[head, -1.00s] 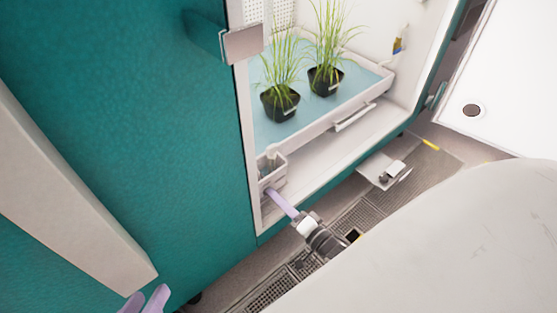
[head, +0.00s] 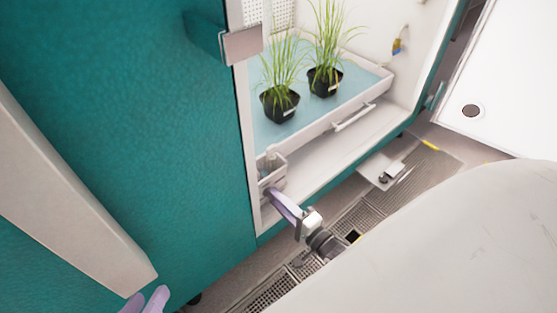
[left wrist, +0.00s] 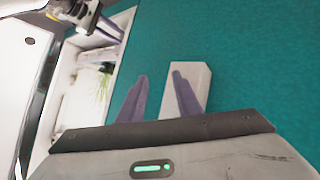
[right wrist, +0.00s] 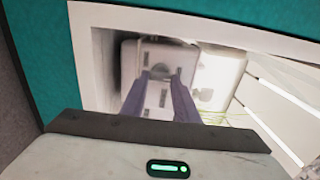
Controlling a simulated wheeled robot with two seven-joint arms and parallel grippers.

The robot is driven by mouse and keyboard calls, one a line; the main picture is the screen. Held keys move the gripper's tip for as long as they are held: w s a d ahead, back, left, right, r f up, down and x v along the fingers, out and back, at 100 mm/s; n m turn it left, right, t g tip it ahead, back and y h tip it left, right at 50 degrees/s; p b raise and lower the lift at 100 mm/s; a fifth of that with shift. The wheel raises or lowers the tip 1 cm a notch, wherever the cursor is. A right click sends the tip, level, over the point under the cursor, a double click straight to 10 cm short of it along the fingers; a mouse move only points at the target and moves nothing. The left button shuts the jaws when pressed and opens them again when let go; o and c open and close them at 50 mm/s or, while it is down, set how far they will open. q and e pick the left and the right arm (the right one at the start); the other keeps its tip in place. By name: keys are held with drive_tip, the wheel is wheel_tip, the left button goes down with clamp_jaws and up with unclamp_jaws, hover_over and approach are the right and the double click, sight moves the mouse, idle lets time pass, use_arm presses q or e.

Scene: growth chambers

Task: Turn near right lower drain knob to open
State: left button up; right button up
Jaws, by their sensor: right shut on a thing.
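The drain knob (right wrist: 160,72) shows in the right wrist view on the front of a small white box-like fitting (right wrist: 129,62), between my right fingertips. In the head view the same fitting (head: 277,163) stands at the chamber's near lower corner, and the fingers hide the knob. My right gripper (head: 268,191) is shut on the knob, with its lavender fingers reaching in through the opening; it also shows in the right wrist view (right wrist: 160,78). My left gripper (left wrist: 160,78) is open and empty, in front of the teal wall; in the head view its fingers are at the bottom left (head: 146,298).
A white tray (head: 345,108) with a blue lining holds two black pots of grass (head: 279,105) (head: 324,81) behind the fitting. A metal latch (head: 243,43) juts from the frame at the upper left. A floor grate (head: 350,220) runs below the opening.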

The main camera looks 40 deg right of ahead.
drive_tip(key=o, duration=1.1)
drive_tip(key=shift+c, duration=0.2)
use_arm(q)
drive_tip(key=shift+a+f+g+y+p, duration=0.4)
drive_tip(key=shift+a+f+y+p, duration=0.2)
drive_tip(key=shift+f+p, duration=0.45)
use_arm(e)
drive_tip(key=s, duration=1)
drive_tip(key=shift+s+d, duration=0.15)
drive_tip(key=shift+d, duration=0.3)
use_arm(q)
drive_tip(key=shift+d+r, duration=0.1)
drive_tip(key=shift+r, duration=0.15)
